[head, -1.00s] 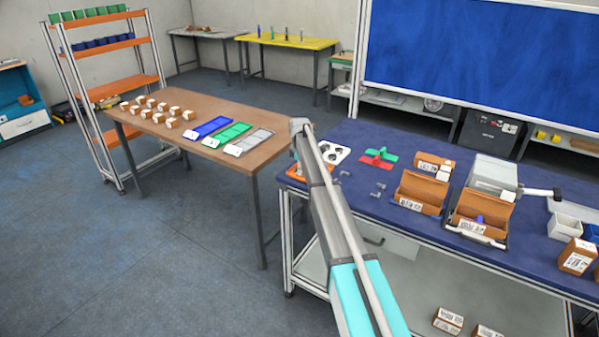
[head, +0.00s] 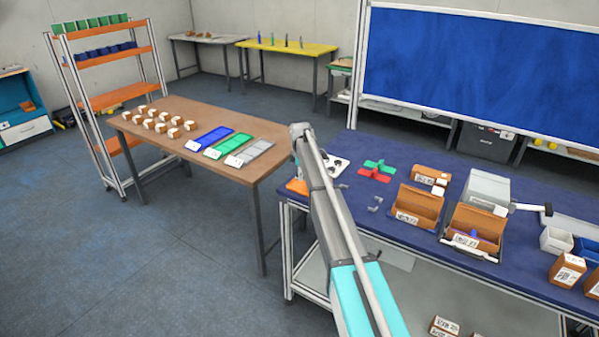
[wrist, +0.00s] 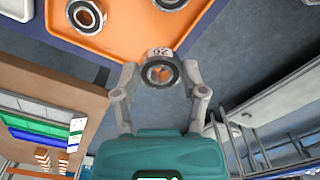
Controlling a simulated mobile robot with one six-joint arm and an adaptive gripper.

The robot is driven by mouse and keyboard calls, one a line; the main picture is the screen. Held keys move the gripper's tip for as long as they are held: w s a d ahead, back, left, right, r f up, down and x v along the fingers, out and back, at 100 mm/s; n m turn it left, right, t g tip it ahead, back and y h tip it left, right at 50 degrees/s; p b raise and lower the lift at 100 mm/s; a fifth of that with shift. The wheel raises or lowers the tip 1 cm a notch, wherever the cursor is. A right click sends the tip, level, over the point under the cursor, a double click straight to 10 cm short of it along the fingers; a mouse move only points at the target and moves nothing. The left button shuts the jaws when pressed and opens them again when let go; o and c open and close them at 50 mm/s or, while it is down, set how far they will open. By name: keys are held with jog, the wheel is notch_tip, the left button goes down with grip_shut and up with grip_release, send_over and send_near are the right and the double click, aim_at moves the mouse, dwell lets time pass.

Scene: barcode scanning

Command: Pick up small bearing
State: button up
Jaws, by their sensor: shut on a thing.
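My gripper (wrist: 161,82) shows in the wrist view with both fingers closed on a small bearing (wrist: 149,75), a dark ring with a bright rim. A pale piece marked with digits shows at its far side. The bearing is held over the floor, beside the orange tray (wrist: 115,42). In the head view my arm hides the gripper and the held bearing; only a corner of the orange tray (head: 297,187) shows.
The blue-topped workbench (head: 345,215) carries a white tray (head: 337,164), red and green parts (head: 375,174), brown boxes (head: 415,207) and a grey device (head: 486,188). A brown table (head: 215,116) with small boxes and coloured trays stands at the left. Open floor lies between them.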

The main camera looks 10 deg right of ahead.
jog(key=s+r+p, duration=0.6)
jog(key=s+r, duration=0.1)
jog(key=s, duration=0.4)
jog(key=shift+s, duration=0.3)
jog(key=shift+s, duration=0.1)
dwell(0.5)
